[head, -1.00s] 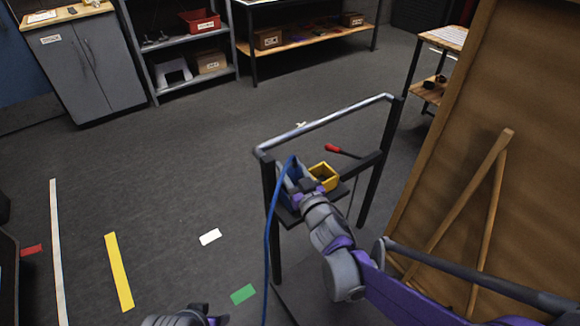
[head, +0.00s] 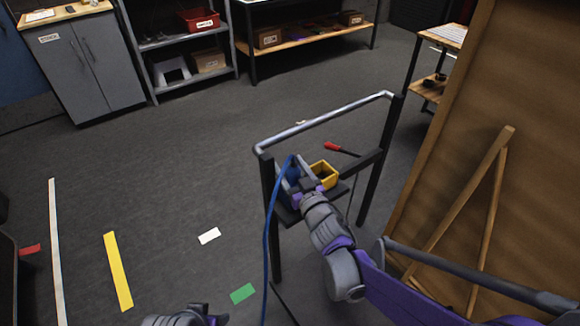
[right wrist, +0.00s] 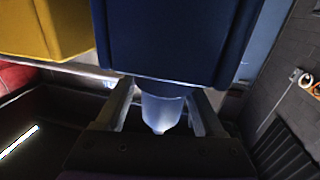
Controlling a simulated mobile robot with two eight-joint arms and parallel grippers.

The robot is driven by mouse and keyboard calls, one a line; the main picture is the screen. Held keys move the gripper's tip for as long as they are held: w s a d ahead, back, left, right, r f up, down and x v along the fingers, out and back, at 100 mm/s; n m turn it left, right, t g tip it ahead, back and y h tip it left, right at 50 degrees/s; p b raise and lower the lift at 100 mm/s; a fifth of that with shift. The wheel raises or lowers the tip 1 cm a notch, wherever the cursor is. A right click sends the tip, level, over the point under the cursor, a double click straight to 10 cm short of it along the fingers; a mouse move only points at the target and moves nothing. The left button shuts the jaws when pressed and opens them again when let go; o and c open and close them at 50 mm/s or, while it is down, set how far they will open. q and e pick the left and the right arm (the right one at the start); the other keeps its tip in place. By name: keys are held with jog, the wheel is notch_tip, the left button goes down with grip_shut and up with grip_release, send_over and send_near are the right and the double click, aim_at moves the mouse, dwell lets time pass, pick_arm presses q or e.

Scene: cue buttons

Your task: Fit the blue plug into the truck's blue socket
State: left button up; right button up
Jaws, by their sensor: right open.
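A blue box-like housing (head: 292,173) sits on the dark metal frame of the truck (head: 278,240), beside a yellow one (head: 324,174). A blue cable (head: 268,240) arches over by the blue housing and hangs down to the floor. My right gripper (right wrist: 160,110) is open just below the dark blue housing (right wrist: 175,40) in the right wrist view. A pale blue tapered piece (right wrist: 160,108), perhaps the plug's tail, is between its fingers. I cannot tell how far the plug is seated. My left gripper (head: 205,312) shows only partly at the bottom edge.
A red-handled tool (head: 333,147) lies on the frame behind the yellow housing. A metal rail (head: 325,122) runs across the frame's top. A large brown panel (head: 440,130) stands close on the right. The floor to the left is clear, with coloured tape marks.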

jog(key=shift+s+a, duration=0.1)
jog(key=v, duration=1.1)
dwell(0.4)
jog(key=s+d+f+m+g+h, duration=0.1)
jog(key=s+d+f+m+h, duration=0.1)
jog(key=d+h, duration=0.3)
jog(key=s+d+f+m+g+h, duration=0.1)
jog(key=s+d+m+g+h, duration=0.15)
jog(key=d, duration=0.45)
jog(key=s+d+f+g, duration=0.1)
jog(key=s+f+g, duration=0.35)
jog(key=s, duration=0.45)
jog(key=s+d+f+g, duration=0.25)
jog(key=s+f, duration=0.25)
jog(key=s, duration=0.4)
pick_arm(q)
notch_tip(320, 180, up, 16)
jog(key=w+p, duration=0.2)
jog(key=p, duration=1.2)
jog(key=shift+r+t+p, duration=0.25)
jog(key=shift+t+p, duration=0.15)
pick_arm(e)
notch_tip(320, 180, up, 16)
jog(key=a, duration=0.1)
jog(key=shift+w+r, duration=0.2)
jog(key=shift+w, duration=0.2)
